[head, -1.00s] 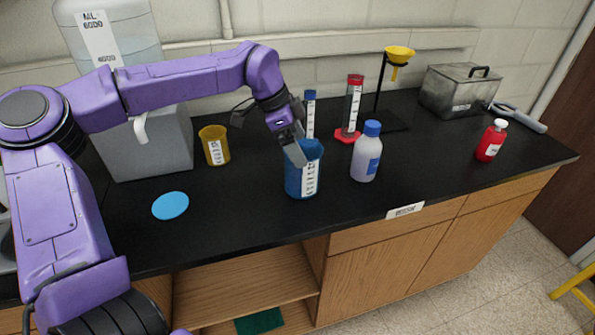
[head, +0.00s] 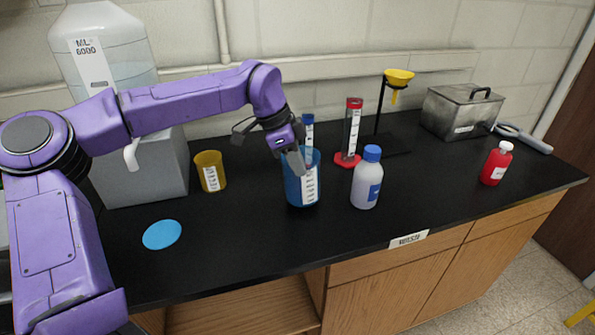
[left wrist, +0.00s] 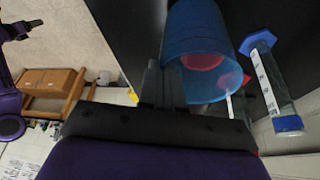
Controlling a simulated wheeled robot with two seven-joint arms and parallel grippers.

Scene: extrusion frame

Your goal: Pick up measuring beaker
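The measuring beaker I take as the blue one (head: 296,190) is translucent, with a white scale label, in the middle of the head view. My left gripper (head: 296,158) is shut on its rim wall, and the beaker appears slightly raised above the counter, upright or nearly so. In the left wrist view the fingers (left wrist: 163,84) straddle the wall of the blue beaker (left wrist: 203,45). A smaller yellow beaker (head: 207,174) with a scale label stands to its left. My right gripper is not in view.
On the black counter (head: 240,240), a white bottle (head: 366,182) stands close right of the blue beaker. A blue-capped cylinder (head: 308,130) and red cylinder (head: 350,135) stand behind. A blue disc (head: 162,235) lies front left. A red bottle (head: 496,165) stands right.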

